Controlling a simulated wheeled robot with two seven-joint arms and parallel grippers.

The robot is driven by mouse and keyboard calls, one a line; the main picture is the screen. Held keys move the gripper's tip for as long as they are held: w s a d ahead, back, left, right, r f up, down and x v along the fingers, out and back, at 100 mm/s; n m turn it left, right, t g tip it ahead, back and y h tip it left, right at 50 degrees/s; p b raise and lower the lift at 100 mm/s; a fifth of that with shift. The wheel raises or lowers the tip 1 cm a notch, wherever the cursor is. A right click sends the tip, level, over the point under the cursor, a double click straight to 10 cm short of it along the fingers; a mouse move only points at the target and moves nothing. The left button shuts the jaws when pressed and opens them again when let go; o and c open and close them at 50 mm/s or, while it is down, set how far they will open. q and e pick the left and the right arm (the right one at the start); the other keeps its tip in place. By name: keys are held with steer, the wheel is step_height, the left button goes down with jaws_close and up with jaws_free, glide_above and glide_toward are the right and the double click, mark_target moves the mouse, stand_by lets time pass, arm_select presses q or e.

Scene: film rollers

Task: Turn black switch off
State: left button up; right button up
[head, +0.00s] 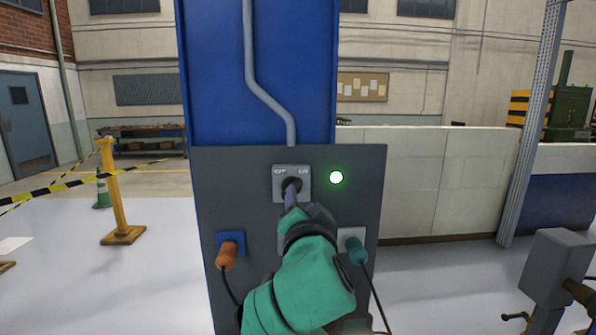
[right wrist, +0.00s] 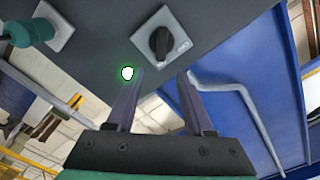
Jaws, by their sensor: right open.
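The black switch (right wrist: 159,42) is a rotary knob on a grey square plate (head: 278,170) marked OFF at left and ON at right. The plate is on a dark grey panel (head: 230,180). In the head view the knob is mostly hidden behind my right gripper (head: 291,190). In the right wrist view my right gripper (right wrist: 164,78) is open and empty, its two fingers apart and pointing toward the knob. I cannot tell whether they touch it. A round light (head: 336,177) right of the switch glows green. My left gripper is not in view.
An orange plug (head: 226,257) in a blue socket is at the panel's lower left. A teal plug (head: 356,250) is at the lower right, with a cable hanging. A blue column (head: 220,70) with a grey conduit (head: 262,95) rises behind the panel.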

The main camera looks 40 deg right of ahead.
mark_target(298, 185)
steer(key=p+x, duration=0.1)
steer(key=x, duration=0.8)
steer(key=shift+w+p, duration=0.15)
steer(key=shift+p, duration=0.25)
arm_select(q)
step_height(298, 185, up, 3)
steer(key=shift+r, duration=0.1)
arm_select(e)
steer(key=shift+a, duration=0.1)
jaws_close()
